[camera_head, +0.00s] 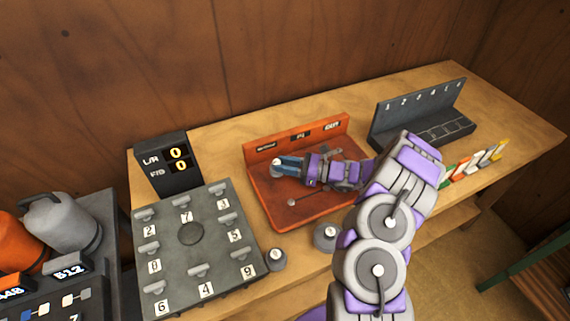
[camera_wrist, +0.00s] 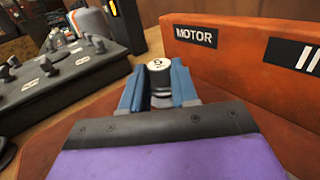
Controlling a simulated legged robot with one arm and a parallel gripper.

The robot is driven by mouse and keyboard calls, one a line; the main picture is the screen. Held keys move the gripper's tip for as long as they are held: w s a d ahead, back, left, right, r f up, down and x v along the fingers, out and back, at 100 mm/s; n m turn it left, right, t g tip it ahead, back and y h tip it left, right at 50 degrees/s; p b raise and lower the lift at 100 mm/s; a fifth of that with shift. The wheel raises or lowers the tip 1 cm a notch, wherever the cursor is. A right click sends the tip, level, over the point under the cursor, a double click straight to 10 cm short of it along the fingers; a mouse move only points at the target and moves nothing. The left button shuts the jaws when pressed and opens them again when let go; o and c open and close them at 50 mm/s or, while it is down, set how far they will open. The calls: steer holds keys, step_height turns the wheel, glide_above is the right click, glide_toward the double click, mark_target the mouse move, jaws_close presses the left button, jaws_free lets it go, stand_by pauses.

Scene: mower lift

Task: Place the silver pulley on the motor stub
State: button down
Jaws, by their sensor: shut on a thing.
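My gripper (camera_head: 284,164) reaches over the left part of the orange-red station, its blue fingers shut on a small round pulley (camera_head: 275,163). The wrist view shows that pulley (camera_wrist: 160,78) upright between the fingertips, with a white marked top, a dark side and silvery rings lower down. It is in front of the back wall's MOTOR label (camera_wrist: 195,36). The motor stub cannot be made out; the pulley and fingers cover that spot. I cannot tell whether the pulley touches the stub. The orange-red station (camera_head: 270,206) has a low back wall with several labels.
Two grey round pieces (camera_head: 277,259) (camera_head: 326,236) stand on the wooden table in front of the station. A grey numbered peg board (camera_head: 191,272) and a display box (camera_head: 165,165) are at left. A dark slotted rack (camera_head: 423,113) and colored cards (camera_head: 478,160) are at right.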

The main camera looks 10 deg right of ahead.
steer(key=c, duration=0.9)
jaws_free()
steer(key=shift+s+a+f, duration=0.1)
steer(key=shift+a+f, duration=0.15)
steer(key=shift+a, duration=0.15)
steer(key=shift+o, duration=0.2)
steer(key=shift+r, duration=0.55)
steer(key=p+v, duration=0.2)
steer(key=v, duration=1)
steer(key=shift+r+p, duration=0.2)
steer(key=shift+p, duration=0.2)
steer(key=s+a+r+n+g+h, duration=0.2)
steer(key=s+a+r+n+g, duration=0.5)
steer(key=a, duration=0.3)
steer(key=s+a+r+n+g+h, duration=0.2)
steer(key=s+a+r+n+g, duration=0.3)
steer(key=s+a+r+n, duration=0.4)
steer(key=s+a+r+n+h, duration=0.1)
steer(key=s+r+n+h, duration=0.2)
steer(key=s+h, duration=0.5)
steer(key=s+d+n+t+h, duration=0.1)
steer(key=s+d+n+h, duration=0.1)
steer(key=s+d, duration=0.2)
steer(key=s+d+n+t+h, duration=0.1)
steer(key=s+d, duration=0.3)
steer(key=s, duration=0.5)
steer(key=shift+d+n+h, duration=0.2)
steer(key=shift+n+h, duration=0.4)
